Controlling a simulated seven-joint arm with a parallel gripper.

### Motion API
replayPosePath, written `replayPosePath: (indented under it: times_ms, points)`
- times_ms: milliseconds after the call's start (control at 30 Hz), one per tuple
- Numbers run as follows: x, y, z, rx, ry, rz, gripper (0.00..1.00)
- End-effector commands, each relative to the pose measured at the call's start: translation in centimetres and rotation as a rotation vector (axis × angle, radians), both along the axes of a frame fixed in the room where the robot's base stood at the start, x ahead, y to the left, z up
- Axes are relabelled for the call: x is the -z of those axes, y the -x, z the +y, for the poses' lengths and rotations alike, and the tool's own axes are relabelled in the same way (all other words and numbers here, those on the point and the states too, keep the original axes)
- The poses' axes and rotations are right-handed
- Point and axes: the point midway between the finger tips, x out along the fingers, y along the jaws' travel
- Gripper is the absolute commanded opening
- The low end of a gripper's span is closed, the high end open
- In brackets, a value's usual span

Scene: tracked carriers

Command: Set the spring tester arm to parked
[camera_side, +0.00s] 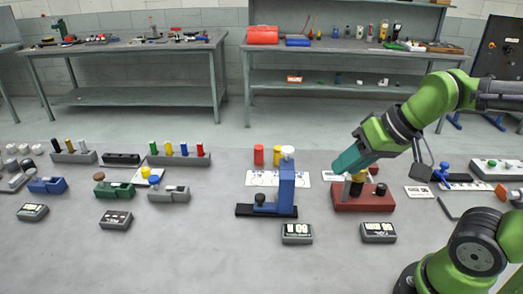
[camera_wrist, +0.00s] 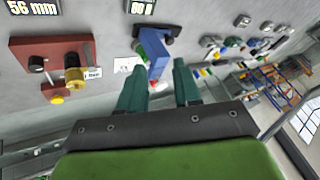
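My gripper (camera_side: 347,163) has teal fingers and shows above the red-brown device in the side view. In the wrist view its fingers (camera_wrist: 160,72) are spread apart with nothing between the tips. The blue upright device (camera_side: 287,190) has a white knob on top and a black knob on its dark base. It shows beyond the fingers in the wrist view (camera_wrist: 154,47). The red-brown device (camera_side: 362,203) carries a yellow part and dark knobs; in the wrist view (camera_wrist: 35,52) a small label shows beside it. No readable label shows which device is the spring tester.
A display box (camera_side: 297,233) stands before the blue device, another (camera_side: 379,232) before the red-brown one; the latter reads 56 mm in the wrist view (camera_wrist: 33,8). Red and yellow cylinders (camera_side: 259,155) stand behind the blue device. Coloured carriers and blocks (camera_side: 178,160) are at left.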

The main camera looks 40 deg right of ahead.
Motion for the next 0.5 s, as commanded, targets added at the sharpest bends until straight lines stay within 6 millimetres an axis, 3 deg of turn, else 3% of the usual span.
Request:
replayPosePath:
  times_ms: [33,133,333,500]
  points:
    - [0.2,-1.0,0.2,-0.012,0.008,0.032,0.41]
    - [0.2,-3.6,0.7,-0.059,0.041,0.102,0.57]
    - [0.7,-9.7,2.1,-0.223,0.143,0.243,0.57]
    - [2.3,-15.2,3.4,-0.393,0.236,0.358,0.57]
